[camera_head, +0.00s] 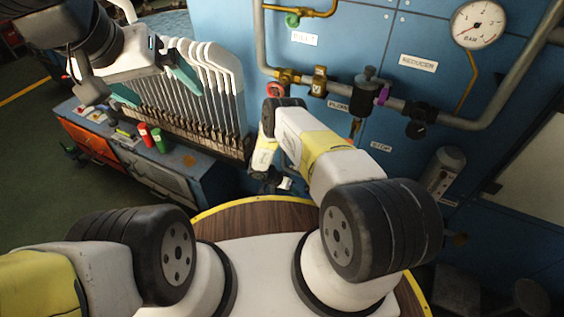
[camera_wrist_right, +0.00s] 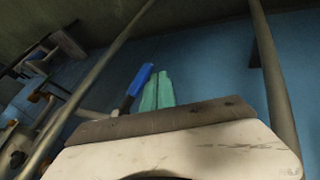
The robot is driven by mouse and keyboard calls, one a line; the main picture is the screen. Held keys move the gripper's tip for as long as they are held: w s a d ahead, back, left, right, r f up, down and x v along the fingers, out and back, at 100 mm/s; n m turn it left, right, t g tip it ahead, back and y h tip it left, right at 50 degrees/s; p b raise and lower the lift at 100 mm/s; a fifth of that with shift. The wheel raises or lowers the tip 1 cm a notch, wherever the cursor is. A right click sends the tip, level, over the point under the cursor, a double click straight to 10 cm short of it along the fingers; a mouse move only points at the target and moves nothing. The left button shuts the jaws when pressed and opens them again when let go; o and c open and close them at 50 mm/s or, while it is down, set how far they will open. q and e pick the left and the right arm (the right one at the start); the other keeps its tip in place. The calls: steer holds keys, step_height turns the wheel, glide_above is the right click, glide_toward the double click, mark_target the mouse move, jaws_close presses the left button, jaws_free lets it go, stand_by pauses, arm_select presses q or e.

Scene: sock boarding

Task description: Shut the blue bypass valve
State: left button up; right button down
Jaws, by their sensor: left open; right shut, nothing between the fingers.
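The blue valve lever (camera_wrist_right: 138,80) shows in the right wrist view, a blue handle on a dark stem, slanting up to the right. I cannot make it out in the head view, where my right arm covers part of the pipework. My right gripper (camera_wrist_right: 157,90) is shut and empty, its teal fingers together just right of the blue handle; whether they touch it I cannot tell. Its fingers are hidden in the head view. My left gripper (camera_head: 168,98) is open and empty, its teal fingers apart in front of the row of white sock boards (camera_head: 215,75).
Pipes with a red handwheel (camera_head: 276,90), a purple handle (camera_head: 383,95), a green handwheel (camera_head: 292,20) and a pressure gauge (camera_head: 479,24) run along the blue wall panel. A red can (camera_head: 144,134) and a green can (camera_head: 159,140) stand on the bench at left. Pipes flank my right gripper.

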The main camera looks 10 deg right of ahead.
mark_target(306, 194)
steer(key=shift+s+d, duration=0.45)
steer(key=shift+d, duration=0.2)
steer(key=shift+s+d+f, duration=0.25)
steer(key=shift+s+d, duration=0.2)
steer(key=shift+d, duration=0.2)
